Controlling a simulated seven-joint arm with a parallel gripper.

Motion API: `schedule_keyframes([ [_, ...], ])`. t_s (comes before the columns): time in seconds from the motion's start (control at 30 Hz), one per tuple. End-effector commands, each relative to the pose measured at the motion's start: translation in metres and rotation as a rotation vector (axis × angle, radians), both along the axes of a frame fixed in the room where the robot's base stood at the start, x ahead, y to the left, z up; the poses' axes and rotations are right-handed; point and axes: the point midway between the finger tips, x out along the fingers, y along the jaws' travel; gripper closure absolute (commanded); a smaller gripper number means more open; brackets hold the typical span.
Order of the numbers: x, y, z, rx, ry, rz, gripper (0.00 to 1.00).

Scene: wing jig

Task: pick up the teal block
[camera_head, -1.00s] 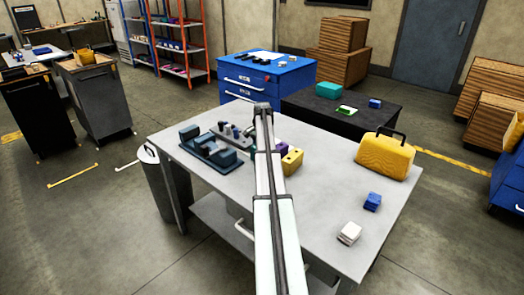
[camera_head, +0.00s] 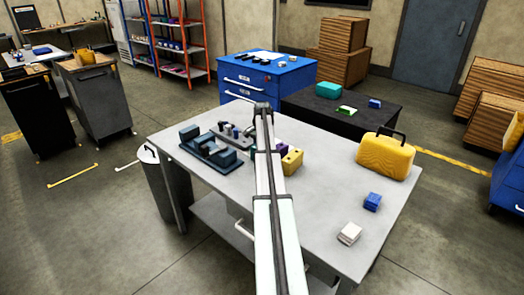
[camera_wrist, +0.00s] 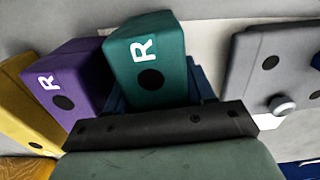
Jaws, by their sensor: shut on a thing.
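The teal block (camera_wrist: 158,58) shows large in the middle of the wrist view, with a white R and a dark round hole on its face. My gripper (camera_wrist: 160,100) is shut on it, with dark finger parts around its lower end. In the wrist view I cannot tell whether the block is clear of the surface below. In the head view my arm hides the gripper and most of the block.
A purple block (camera_wrist: 72,85) marked R stands close left of the teal block, then a yellow block (camera_wrist: 28,112). A grey part with a knob (camera_wrist: 268,70) is to the right. A dark blue jig (camera_head: 208,152) and yellow case (camera_head: 385,157) stand on the table (camera_head: 325,205).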

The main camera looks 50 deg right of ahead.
Motion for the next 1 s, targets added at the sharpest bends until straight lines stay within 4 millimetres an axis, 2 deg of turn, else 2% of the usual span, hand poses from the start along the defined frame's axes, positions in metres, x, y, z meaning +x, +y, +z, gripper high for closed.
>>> schedule_keyframes([
  [0.17, 0.001, -0.001, 0.016, -0.002, -0.002, 0.000, 0.94],
  [0.5, 0.001, -0.001, 0.073, -0.002, -0.002, 0.000, 0.94],
  [0.7, 0.003, 0.000, 0.094, -0.001, -0.001, 0.000, 0.94],
  [0.77, 0.009, 0.002, 0.098, -0.001, -0.001, 0.001, 0.94],
  [0.87, 0.029, 0.009, 0.103, -0.001, -0.001, 0.000, 0.94],
  [1.0, 0.072, 0.025, 0.107, 0.000, -0.001, -0.003, 0.94],
])
